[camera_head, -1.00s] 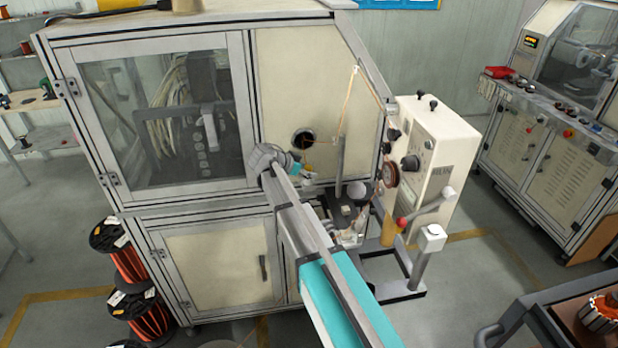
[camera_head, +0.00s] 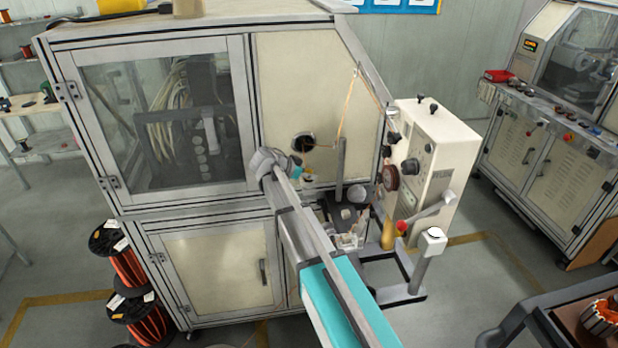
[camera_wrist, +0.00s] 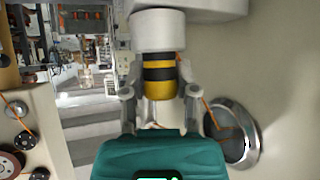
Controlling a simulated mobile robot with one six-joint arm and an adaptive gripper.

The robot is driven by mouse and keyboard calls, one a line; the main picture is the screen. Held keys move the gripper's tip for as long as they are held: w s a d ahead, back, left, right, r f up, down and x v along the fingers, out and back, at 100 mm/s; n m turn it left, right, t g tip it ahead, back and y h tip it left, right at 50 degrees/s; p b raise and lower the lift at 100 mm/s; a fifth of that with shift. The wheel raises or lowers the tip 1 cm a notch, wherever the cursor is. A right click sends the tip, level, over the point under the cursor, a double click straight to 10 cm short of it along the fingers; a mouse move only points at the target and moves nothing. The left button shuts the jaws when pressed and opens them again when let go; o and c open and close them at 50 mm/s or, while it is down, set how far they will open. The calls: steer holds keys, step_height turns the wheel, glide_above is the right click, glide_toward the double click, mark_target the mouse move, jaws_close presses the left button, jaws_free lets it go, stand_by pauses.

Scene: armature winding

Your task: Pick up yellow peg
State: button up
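The yellow peg (camera_wrist: 158,82), banded in black and yellow, hangs below a white cylinder in the middle of the wrist view. My gripper (camera_wrist: 161,98) is open, with one grey finger on each side of the peg. In the head view my gripper (camera_head: 304,178) is small and partly hidden by my arm, close to the machine's front, and the peg cannot be made out clearly.
The machine's cream panel with a round dark port (camera_head: 303,142) is close by; the port also shows in the wrist view (camera_wrist: 236,138). A control box (camera_head: 432,155) and a lever with a red knob (camera_head: 402,226) stand right. Wire spools (camera_head: 127,265) stand lower left.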

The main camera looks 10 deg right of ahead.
steer(key=shift+c, duration=1.1)
steer(key=shift+r, duration=0.1)
step_height(320, 180, up, 3)
steer(key=p, duration=0.2)
steer(key=shift+f+p, duration=0.2)
steer(key=shift+p, duration=0.2)
steer(key=s+a+r+p, duration=0.2)
steer(key=s+r+p, duration=0.8)
steer(key=s, duration=0.3)
steer(key=shift+s, duration=0.4)
steer(key=shift+r, duration=0.1)
